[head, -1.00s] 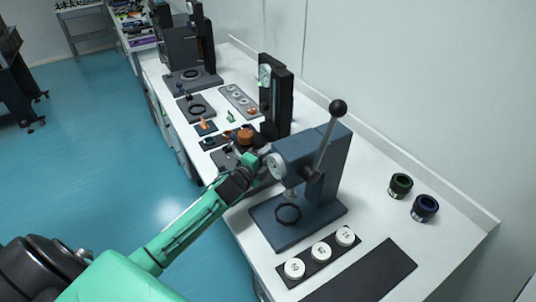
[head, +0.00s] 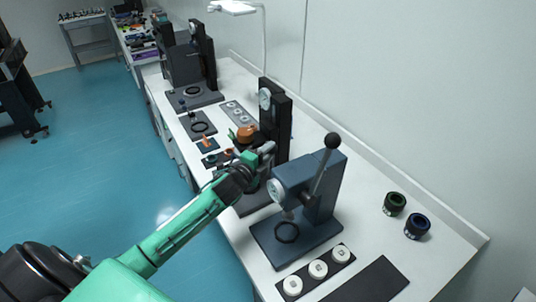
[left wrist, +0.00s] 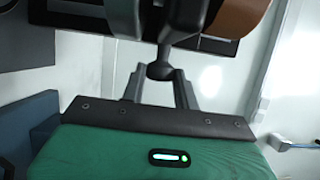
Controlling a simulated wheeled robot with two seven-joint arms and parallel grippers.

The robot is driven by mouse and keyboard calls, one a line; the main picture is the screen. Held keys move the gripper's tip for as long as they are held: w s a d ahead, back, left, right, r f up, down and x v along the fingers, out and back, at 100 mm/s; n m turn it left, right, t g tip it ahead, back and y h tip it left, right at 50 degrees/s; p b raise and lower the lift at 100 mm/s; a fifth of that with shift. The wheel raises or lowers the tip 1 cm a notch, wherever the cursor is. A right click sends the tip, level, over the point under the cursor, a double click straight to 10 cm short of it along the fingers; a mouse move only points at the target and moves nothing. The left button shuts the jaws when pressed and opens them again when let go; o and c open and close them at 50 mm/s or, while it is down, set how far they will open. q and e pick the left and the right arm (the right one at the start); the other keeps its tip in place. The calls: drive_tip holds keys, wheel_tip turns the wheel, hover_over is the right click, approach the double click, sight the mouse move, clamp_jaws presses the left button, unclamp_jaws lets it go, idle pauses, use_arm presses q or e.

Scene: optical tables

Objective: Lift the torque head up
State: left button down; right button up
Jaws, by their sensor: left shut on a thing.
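The torque head is the part with an orange-brown disc (head: 246,133) on a black upright stand (head: 276,122) with a dial near its top. My left gripper (head: 267,148) is at the front of this stand, just below and right of the disc. In the left wrist view my left gripper (left wrist: 160,73) is shut on a dark rounded knob (left wrist: 160,68) of the torque head. The orange-brown disc fills the top right there. The joint between knob and head is partly out of frame. My right gripper is not in view.
A blue-grey lever press (head: 315,185) stands close to the right of my left gripper. Three white discs (head: 318,269) lie in front of it. Green and blue ringed black cylinders (head: 394,203) stand near the wall. Small parts and a ring plate (head: 198,126) lie farther back.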

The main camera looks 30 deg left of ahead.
use_arm(q)
drive_tip(key=shift+f, duration=0.1)
drive_tip(key=c, duration=1.1)
unclamp_jaws()
drive_tip(key=shift+s+a+b, duration=0.35)
drive_tip(key=shift+s+b, duration=0.4)
drive_tip(key=shift+s, duration=1.55)
drive_tip(key=shift+s+a+b, duration=0.3)
drive_tip(key=shift+s+b, duration=0.4)
drive_tip(key=shift+s, duration=1.55)
drive_tip(key=shift+s+a+b, duration=0.35)
drive_tip(key=shift+s+b, duration=0.4)
drive_tip(key=shift+s, duration=1.55)
